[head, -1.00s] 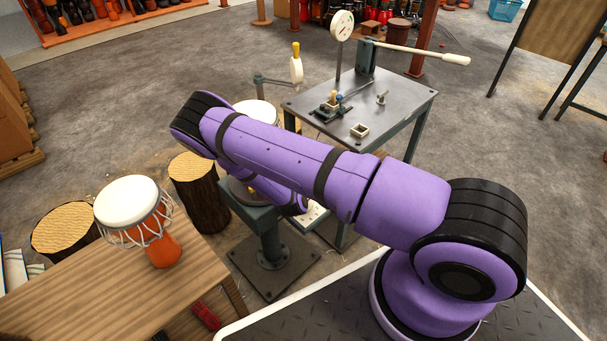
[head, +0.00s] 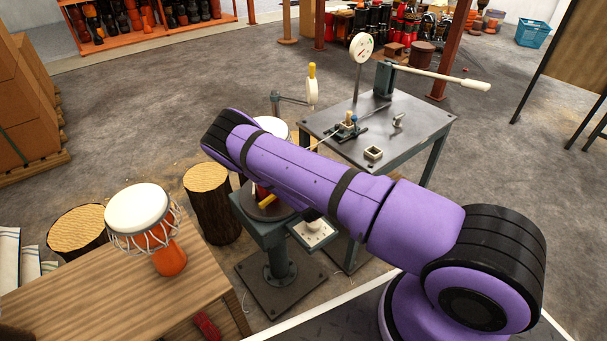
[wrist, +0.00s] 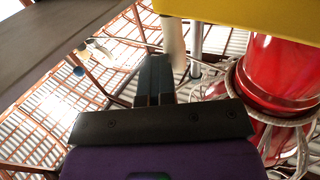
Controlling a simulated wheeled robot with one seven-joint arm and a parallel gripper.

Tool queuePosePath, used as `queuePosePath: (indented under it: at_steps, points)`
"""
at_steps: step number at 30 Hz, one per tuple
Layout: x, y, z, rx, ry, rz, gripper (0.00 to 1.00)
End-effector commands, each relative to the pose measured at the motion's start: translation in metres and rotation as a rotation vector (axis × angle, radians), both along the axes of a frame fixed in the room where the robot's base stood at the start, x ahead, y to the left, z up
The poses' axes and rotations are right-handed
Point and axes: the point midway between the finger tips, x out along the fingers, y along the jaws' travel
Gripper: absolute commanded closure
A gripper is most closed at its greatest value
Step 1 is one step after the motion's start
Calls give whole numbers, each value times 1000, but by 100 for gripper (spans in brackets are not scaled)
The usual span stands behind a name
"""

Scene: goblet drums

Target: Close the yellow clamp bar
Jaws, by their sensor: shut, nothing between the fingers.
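In the wrist view a wide yellow bar (wrist: 245,12) crosses the top right, close above a red drum (wrist: 280,75) with pale cord and a ring. My gripper (wrist: 156,68) points up the picture with its dark fingers together and empty. Its tips appear just below and left of the bar; I cannot tell whether they touch. A pale post (wrist: 172,45) hangs beside the tips. In the head view a short yellow piece (head: 268,202) shows on the round stand (head: 262,212), partly hidden by my purple arm. My gripper is hidden there.
A grey table (head: 425,125) with a long white lever (head: 440,77), a dial and small fixtures stands behind my arm. A white-topped orange drum (head: 142,215) is on the wooden bench (head: 130,290) at left. A dark beam (wrist: 60,40) crosses the wrist view's upper left.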

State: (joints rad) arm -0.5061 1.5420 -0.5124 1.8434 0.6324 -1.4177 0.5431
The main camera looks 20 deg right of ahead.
Motion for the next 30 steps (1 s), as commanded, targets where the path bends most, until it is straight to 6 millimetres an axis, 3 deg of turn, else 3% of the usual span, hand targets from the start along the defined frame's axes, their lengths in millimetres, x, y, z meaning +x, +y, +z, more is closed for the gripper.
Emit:
queuePosePath:
  at_steps: [14, 22, 30]
  points:
    - [3, 2, 6, 1, -7, 4, 100]
    - [2, 0, 42, 2, -9, 0, 100]
    - [-60, 8, 42, 0, 0, 0, 100]
